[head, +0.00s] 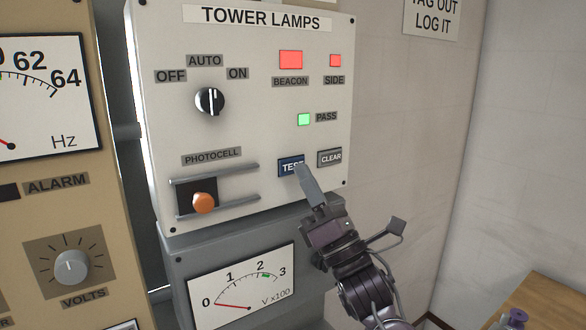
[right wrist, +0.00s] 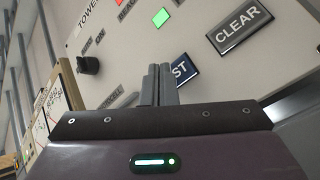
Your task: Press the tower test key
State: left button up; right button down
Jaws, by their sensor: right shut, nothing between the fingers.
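The blue TEST key (head: 290,166) is on the white TOWER LAMPS panel (head: 270,180), left of the grey CLEAR key (head: 329,157). My right gripper (head: 300,168) is shut and empty, its fingertips over the right part of the TEST key in the head view. In the right wrist view the shut fingers (right wrist: 158,70) hide the left part of the TEST key (right wrist: 184,70). I cannot tell whether the tips touch it. The green PASS lamp (head: 303,119) is lit, and the BEACON lamp (head: 290,60) and SIDE lamp (head: 335,61) show red. My left gripper is not in view.
The panel also has a black OFF-AUTO-ON knob (head: 210,101) and an orange photocell knob (head: 204,203) between two rails. A voltmeter (head: 243,287) is below. A tan rack (head: 70,215) stands at left. A wooden table (head: 548,301) is at lower right.

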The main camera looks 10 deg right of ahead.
jog(key=shift+s, duration=0.15)
jog(key=s, duration=0.1)
jog(key=s+d+b, duration=0.1)
jog(key=s, duration=0.2)
jog(key=shift+s+d+b, duration=0.25)
jog(key=shift+d+b, duration=0.1)
dwell(0.6)
